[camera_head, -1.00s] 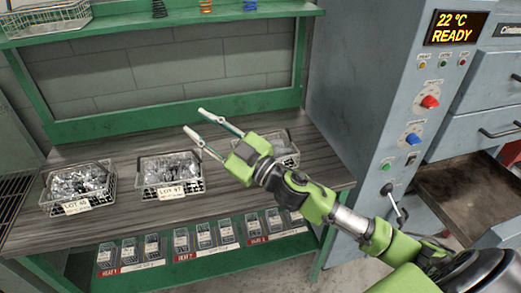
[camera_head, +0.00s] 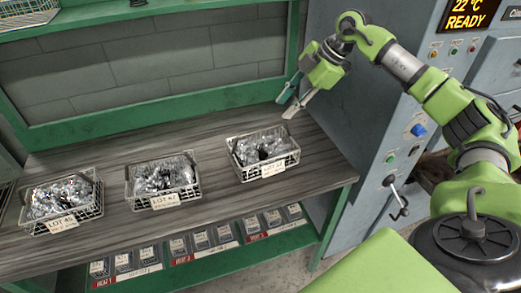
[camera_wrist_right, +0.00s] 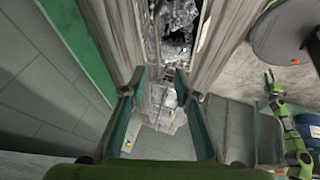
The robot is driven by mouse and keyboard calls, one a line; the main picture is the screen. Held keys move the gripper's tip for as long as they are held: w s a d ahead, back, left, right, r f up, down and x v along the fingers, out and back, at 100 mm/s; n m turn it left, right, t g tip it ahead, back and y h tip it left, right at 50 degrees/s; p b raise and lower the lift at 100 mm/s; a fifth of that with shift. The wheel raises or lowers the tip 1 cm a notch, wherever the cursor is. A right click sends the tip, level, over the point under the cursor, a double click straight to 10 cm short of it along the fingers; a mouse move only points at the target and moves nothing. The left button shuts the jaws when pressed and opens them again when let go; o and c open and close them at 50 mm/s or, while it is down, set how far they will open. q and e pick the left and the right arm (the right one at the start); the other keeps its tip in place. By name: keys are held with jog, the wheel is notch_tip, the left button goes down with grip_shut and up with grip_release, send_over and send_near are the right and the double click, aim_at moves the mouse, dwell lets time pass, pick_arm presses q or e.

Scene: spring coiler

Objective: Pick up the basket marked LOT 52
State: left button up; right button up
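Three wire baskets of shiny metal pieces stand in a row on the bench.
A green frame rises behind the wooden bench (camera_head: 215,207). A grey machine (camera_head: 385,145) stands right of the bench.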

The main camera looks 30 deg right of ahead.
aim_at(262, 130)
jog(key=p+x, duration=0.1)
jog(key=x, duration=0.6)
jog(key=shift+w+a+f, duration=0.15)
jog(key=shift+a+f, duration=0.1)
jog(key=shift+w+a+f+p, duration=0.1)
jog(key=shift+a+f+p, duration=0.1)
jog(key=shift+p, duration=0.15)
jog(key=p+x, duration=0.1)
jog(key=x, duration=0.2)
jog(key=shift+w+a+f, duration=0.15)
jog(key=shift+w+f, duration=0.05)
jog(key=shift+w, duration=0.1)
jog(key=shift+w+a+f, duration=0.1)
jog(key=shift+w+f, duration=0.05)
jog(key=shift+f, duration=0.3)
jog(key=shift+f+p, duration=0.2)
jog(key=shift+p, duration=0.2)
grip_shut()
